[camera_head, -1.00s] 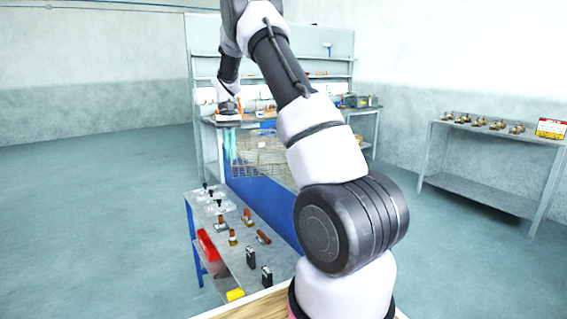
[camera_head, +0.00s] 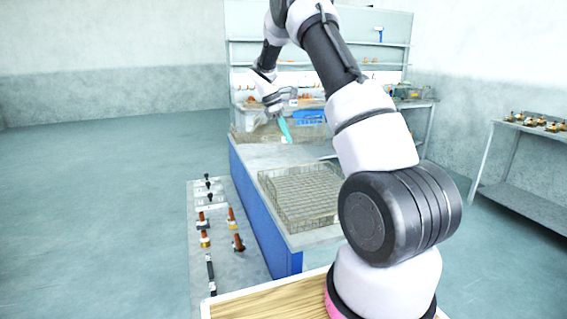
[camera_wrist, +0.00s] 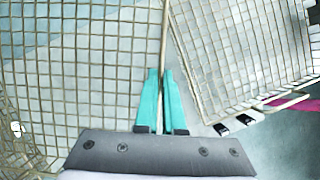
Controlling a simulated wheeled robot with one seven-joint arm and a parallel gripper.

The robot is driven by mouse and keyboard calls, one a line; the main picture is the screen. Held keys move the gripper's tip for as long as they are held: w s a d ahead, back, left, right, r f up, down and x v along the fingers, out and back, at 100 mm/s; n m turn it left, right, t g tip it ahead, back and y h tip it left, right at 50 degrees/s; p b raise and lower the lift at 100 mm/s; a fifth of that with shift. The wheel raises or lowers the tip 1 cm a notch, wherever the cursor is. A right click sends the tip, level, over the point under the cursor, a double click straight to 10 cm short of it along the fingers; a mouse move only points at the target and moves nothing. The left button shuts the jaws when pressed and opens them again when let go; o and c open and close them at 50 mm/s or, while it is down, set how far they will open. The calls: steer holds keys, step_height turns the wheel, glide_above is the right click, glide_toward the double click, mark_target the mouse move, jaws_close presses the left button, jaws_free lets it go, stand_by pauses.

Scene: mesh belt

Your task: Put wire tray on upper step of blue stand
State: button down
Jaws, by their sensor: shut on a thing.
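The blue stand has a grey upper step (camera_head: 258,152) and a blue side wall (camera_head: 262,212). A wire tray (camera_head: 262,132) is in my gripper at the far end of the stand; I cannot tell whether it touches the upper step. My gripper (camera_head: 286,132) has its teal fingers shut on a thin wire rim; in the wrist view the fingers (camera_wrist: 164,85) close around it, with mesh (camera_wrist: 80,70) on the left. More tilted mesh (camera_wrist: 235,45) shows on the right in the wrist view.
A lower grey surface (camera_head: 225,262) left of the stand holds several upright tools and fittings. A shelving bench (camera_head: 330,70) with small items stands behind. A side table (camera_head: 530,200) is at the right. The floor at left is clear.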

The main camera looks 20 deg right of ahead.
steer(key=w+n, duration=0.1)
steer(key=n, duration=0.1)
steer(key=w+d+n+t, duration=0.1)
steer(key=n, duration=0.1)
steer(key=shift+r+t, duration=0.1)
steer(key=shift+t, duration=0.2)
steer(key=shift+w+d+f+n, duration=0.1)
steer(key=shift+f+n, duration=0.2)
steer(key=shift+n, duration=0.1)
step_height(320, 180, down, 9)
steer(key=shift+w+f, duration=0.1)
steer(key=shift+f, duration=0.1)
steer(key=c, duration=1)
jaws_free()
steer(key=shift+f, duration=0.1)
